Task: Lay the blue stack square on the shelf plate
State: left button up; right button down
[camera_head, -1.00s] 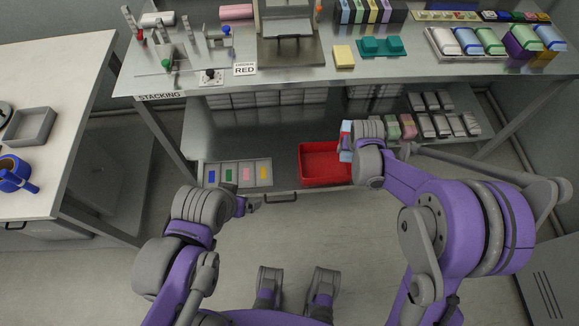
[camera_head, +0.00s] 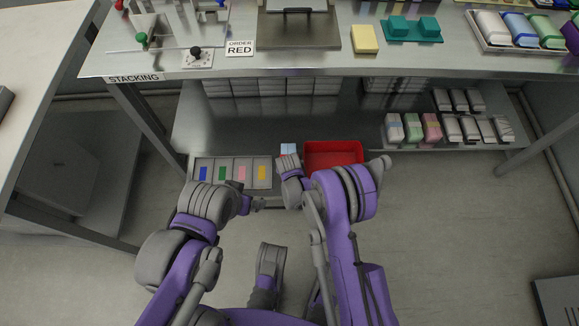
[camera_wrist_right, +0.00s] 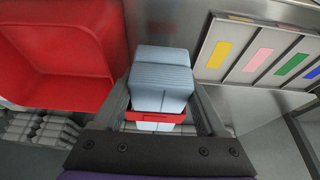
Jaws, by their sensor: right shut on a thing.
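The light-blue stack (camera_wrist_right: 162,80) is held between the fingers of my right gripper (camera_wrist_right: 160,110) in the right wrist view. A red band crosses it near the fingers, with a pale part below. In the head view the blue stack (camera_head: 288,149) shows just beyond my right gripper (camera_head: 289,163), between the bin and a marked tray. The grey metal shelf plate (camera_head: 270,123) spans the lower level under the bench. I cannot tell whether the stack touches it. My left gripper (camera_head: 249,204) is in front of the marked tray; its fingers are too small to read.
A compartmented tray (camera_head: 232,160) with blue, green, pink and yellow marks lies left of the stack. A red bin (camera_head: 333,148) stands close on its right. Wrapped stacks (camera_head: 412,128) fill the right of the shelf. The bench edge (camera_head: 330,73) overhangs behind.

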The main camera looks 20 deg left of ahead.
jog(key=shift+a+f, duration=0.25)
jog(key=shift+f, duration=0.3)
jog(key=shift+f+b, duration=1.4)
jog(key=shift+f, duration=1.5)
jog(key=shift+f+b, duration=0.3)
jog(key=shift+b, duration=0.1)
jog(key=shift+f, duration=0.15)
grip_release()
jog(key=p+v, duration=0.2)
jog(key=v, duration=0.9)
jog(key=shift+s+f, duration=0.1)
